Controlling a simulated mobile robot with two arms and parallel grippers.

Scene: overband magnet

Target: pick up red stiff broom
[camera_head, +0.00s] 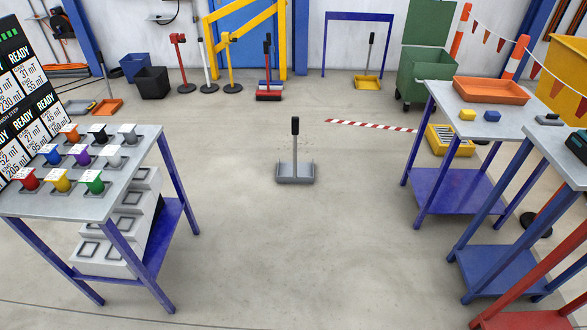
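A red long-handled tool that looks like the red stiff broom (268,97) stands upright on the floor at the back, left of centre. It has a wide low red head, a thin red handle and a dark grip on top. Blue and white parts show right behind its head; I cannot tell whether they touch it. Its bristles are too small to make out. Neither of my grippers is in view.
A grey long-handled tool (295,174) stands mid-floor, in front of the red one. A yellow one (368,83) stands at the back. Tables flank left (130,160) and right (498,97). Striped tape (370,125) lies right of centre. Foreground floor is clear.

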